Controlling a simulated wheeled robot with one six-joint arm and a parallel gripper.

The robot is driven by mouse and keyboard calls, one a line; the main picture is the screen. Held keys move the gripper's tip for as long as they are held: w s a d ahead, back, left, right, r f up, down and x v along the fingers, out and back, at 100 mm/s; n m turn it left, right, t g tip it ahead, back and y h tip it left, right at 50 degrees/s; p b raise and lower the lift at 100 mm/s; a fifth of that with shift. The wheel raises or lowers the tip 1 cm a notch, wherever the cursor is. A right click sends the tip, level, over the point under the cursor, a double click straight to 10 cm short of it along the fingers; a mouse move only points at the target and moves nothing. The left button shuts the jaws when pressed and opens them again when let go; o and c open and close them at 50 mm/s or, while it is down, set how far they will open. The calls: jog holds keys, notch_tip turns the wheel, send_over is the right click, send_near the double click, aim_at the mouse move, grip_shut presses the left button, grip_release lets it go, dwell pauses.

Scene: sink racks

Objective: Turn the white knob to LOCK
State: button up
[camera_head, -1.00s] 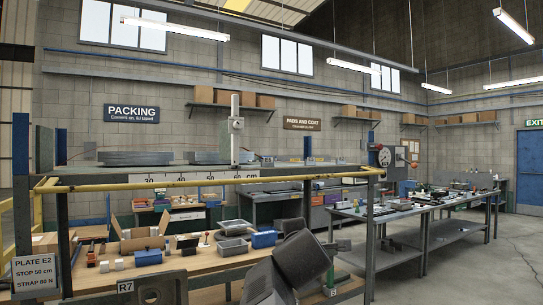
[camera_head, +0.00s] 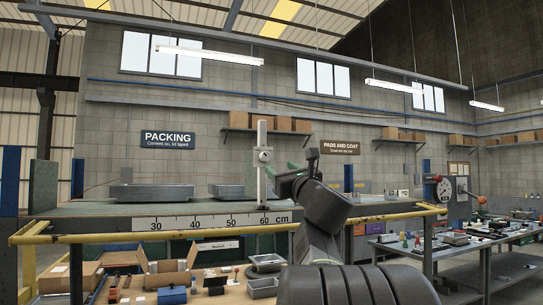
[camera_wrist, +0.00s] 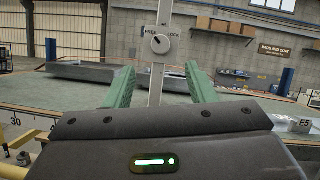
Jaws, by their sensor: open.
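The white knob (camera_wrist: 160,44) is a round dial on an upright pale post (camera_wrist: 155,80), between the labels FREE on its left and LOCK on its right. Its small dark pointer seems to lean up and left, toward FREE. In the head view the knob (camera_head: 264,156) sits on the post above the ruler edge. My gripper (camera_wrist: 161,78) has its two green fingers spread to either side of the post in the picture, with nothing between them. The knob appears beyond the fingertips, apart from them. My gripper also shows in the head view (camera_head: 298,168), right of the post.
A ruler strip (camera_head: 205,222) marked 30 to 60 cm runs along the raised bench front, above a yellow rail (camera_head: 150,235). Grey trays (camera_head: 150,193) lie on the bench top. A lower table (camera_head: 235,297) holds boxes and small parts. Air around the knob looks clear.

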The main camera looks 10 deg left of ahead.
aim_at(267, 158)
jog(key=p+x, duration=0.3)
jog(key=x, duration=0.6)
jog(key=shift+w, duration=0.15)
jog(key=c, duration=1)
jog(key=shift+o, duration=0.2)
